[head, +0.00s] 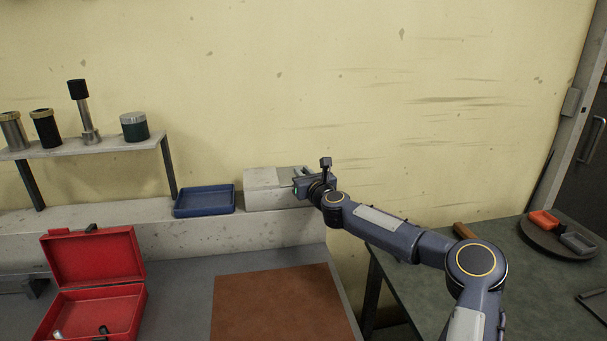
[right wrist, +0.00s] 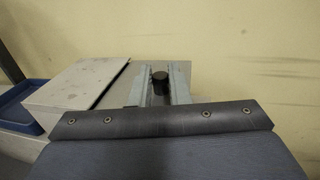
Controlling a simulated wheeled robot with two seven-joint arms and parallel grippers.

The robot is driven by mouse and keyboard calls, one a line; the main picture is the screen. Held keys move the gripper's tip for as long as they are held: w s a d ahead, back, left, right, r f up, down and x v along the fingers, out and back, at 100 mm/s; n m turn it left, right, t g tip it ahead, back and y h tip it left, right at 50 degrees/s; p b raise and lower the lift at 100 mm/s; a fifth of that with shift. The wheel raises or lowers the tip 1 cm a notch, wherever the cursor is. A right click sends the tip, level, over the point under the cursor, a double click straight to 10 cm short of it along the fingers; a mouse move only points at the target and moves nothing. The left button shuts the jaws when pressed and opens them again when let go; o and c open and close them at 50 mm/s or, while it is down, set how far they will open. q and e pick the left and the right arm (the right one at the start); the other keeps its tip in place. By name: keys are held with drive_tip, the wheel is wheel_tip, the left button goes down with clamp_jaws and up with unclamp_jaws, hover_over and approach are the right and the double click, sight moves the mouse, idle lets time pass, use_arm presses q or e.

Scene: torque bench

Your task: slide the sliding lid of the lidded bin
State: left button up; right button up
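The lidded bin (head: 262,190) is a pale grey box on the ledge against the wall. In the right wrist view its raised white top part (right wrist: 80,84) lies at the left, with a flatter grey part to the right of it. A black knob (right wrist: 160,83) stands at this flatter part. My right gripper (head: 299,180) is at the bin's right end. In the right wrist view its fingers (right wrist: 160,76) are apart, one on each side of the knob. Whether they press on it I cannot tell. My left gripper is not in view.
A blue tray (head: 204,201) stands just left of the bin. A shelf (head: 85,146) with several cylinders is farther left. An open red box (head: 96,272) and a brown mat (head: 280,304) lie on the bench. A green table (head: 530,285) holds a round tray at right.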

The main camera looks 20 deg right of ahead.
sight(282, 182)
clamp_jaws()
drive_tip(key=a+b, duration=0.1)
drive_tip(key=a, duration=0.1)
drive_tip(key=w+a+b, duration=0.1)
drive_tip(key=a, duration=0.2)
drive_tip(key=shift+w+a+f+b, duration=0.1)
drive_tip(key=shift+w+a+b, duration=0.1)
drive_tip(key=shift+a+b, duration=0.15)
drive_tip(key=shift+a, duration=0.2)
drive_tip(key=o, duration=0.7)
unclamp_jaws()
drive_tip(key=shift+w+a, duration=0.1)
